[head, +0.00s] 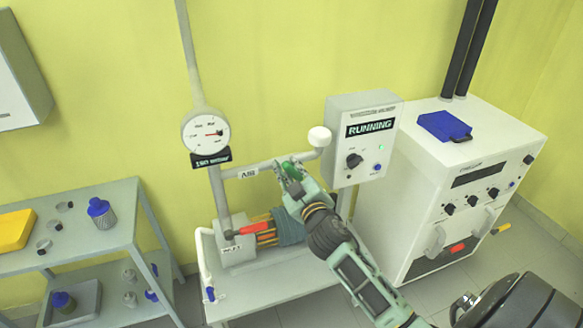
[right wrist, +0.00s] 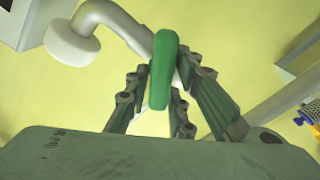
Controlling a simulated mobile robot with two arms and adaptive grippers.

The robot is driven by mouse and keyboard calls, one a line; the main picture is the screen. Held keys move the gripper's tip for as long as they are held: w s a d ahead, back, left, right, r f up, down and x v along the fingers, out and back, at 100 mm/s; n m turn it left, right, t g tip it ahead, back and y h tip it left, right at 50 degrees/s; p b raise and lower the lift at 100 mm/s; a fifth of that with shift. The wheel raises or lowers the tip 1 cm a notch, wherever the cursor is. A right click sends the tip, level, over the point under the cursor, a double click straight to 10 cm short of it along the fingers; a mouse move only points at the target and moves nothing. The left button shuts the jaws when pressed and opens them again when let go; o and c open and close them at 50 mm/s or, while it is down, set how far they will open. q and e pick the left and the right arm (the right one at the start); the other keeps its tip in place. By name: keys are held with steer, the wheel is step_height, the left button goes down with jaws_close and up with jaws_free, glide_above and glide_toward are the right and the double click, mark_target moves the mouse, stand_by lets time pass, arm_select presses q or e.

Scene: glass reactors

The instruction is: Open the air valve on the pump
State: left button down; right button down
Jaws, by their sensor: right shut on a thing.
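The air valve's green handle (head: 290,169) sits on the grey pipe beside the "AIR" label (head: 248,175). In the right wrist view the handle (right wrist: 163,65) stands upright between the fingers of my right gripper (right wrist: 163,95). The right gripper (head: 291,180) is shut on the handle, and its fingers hide part of the valve body. The pump (head: 279,228) stands below on a grey table, partly behind my right arm. My left gripper is not in view.
A control box (head: 362,138) reading "RUNNING" hangs right of the valve. A white cap (head: 319,136) ends the pipe close to my gripper. A gauge (head: 206,132) and a red handle (head: 250,229) are to the left. A white cabinet (head: 420,185) stands at right.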

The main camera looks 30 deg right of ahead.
steer(key=n, duration=0.5)
steer(key=shift+a+f+n, duration=0.2)
steer(key=shift+f+n, duration=0.05)
steer(key=shift+n, duration=0.05)
steer(key=shift+f+n+p, duration=0.15)
steer(key=shift+n+p, duration=0.1)
steer(key=shift+n, duration=0.8)
steer(key=shift+f+n+p, duration=0.1)
steer(key=shift+n+p, duration=0.1)
steer(key=shift+n, duration=0.85)
steer(key=shift+a, duration=0.1)
steer(key=c, duration=1.6)
jaws_free()
steer(key=shift+w, duration=0.1)
steer(key=shift+c, duration=0.2)
steer(key=shift+s, duration=0.25)
steer(key=v, duration=1.1)
steer(key=shift+s, duration=0.3)
